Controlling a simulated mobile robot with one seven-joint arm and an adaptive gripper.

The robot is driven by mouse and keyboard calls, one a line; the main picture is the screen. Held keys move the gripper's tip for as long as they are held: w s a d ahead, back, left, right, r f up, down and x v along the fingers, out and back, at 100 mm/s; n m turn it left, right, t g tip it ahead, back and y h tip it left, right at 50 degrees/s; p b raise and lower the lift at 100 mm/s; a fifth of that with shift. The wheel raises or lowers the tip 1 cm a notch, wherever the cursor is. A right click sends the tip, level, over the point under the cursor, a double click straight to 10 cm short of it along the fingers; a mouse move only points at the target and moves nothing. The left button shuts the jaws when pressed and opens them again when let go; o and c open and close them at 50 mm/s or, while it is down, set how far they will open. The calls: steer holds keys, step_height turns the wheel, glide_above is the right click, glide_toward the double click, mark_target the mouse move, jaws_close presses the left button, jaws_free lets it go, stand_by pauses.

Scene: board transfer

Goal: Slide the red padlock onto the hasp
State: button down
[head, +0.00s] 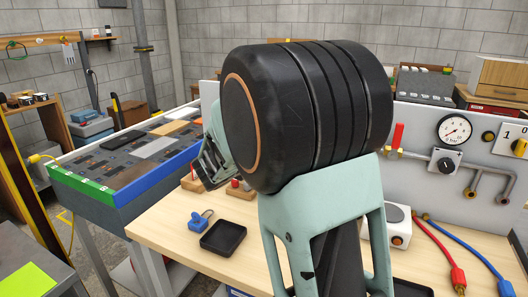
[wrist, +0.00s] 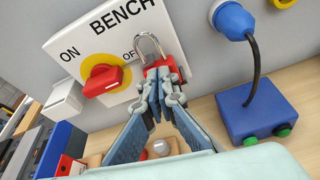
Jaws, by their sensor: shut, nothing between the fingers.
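In the wrist view the red padlock (wrist: 159,63) is just beyond the fingertips, its open-looking grey shackle (wrist: 149,45) pointing up in front of the wall panel. My gripper (wrist: 163,86) is shut with nothing between its fingers, and its tips overlap the lower part of the padlock's body. I cannot tell whether they touch it. A red rotary switch (wrist: 104,79) on a yellow disc is just left of the padlock, on a white plate marked BENCH, ON and OFF. I cannot make out the hasp or whether the shackle passes through it. In the head view my gripper (head: 208,168) is partly hidden behind my arm.
A blue box (wrist: 258,108) with a cabled blue plug (wrist: 232,20) is right in the wrist view. In the head view a blue padlock (head: 198,222) lies beside a black tray (head: 223,237) on the wooden bench. A gauge (head: 454,129) and pipes occupy the right panel.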

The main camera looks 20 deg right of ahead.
steer(key=shift+w+d, duration=0.4)
stand_by(0.3)
